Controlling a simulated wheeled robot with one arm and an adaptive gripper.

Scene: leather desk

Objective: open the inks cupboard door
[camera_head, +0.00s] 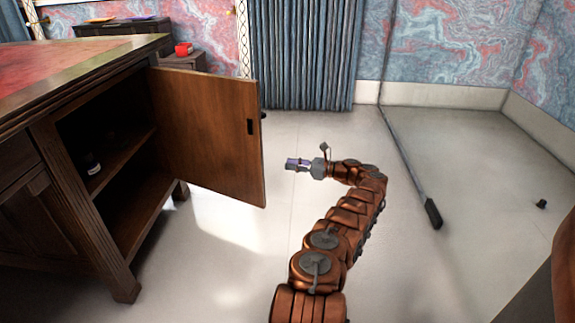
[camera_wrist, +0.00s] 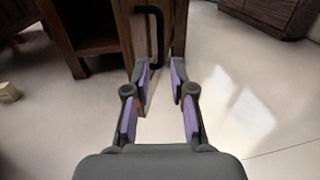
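The brown wooden cupboard door (camera_head: 205,135) stands wide open, swung out from the desk's cupboard (camera_head: 100,165). Its dark handle (camera_head: 250,126) is near the free edge. My gripper (camera_head: 289,164) is to the right of the door's free edge, apart from it in the head view. In the wrist view my gripper (camera_wrist: 161,68) has its two purple-padded fingers apart, with nothing between them. The black handle (camera_wrist: 158,35) shows just beyond the fingertips there. A small dark bottle with a pale label (camera_head: 92,163) stands on the inner shelf.
The desk (camera_head: 80,70) with a red top is on the left. A long grey pole (camera_head: 405,160) crosses the floor on the right. A small dark object (camera_head: 541,204) lies at far right. The pale floor around my gripper is clear.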

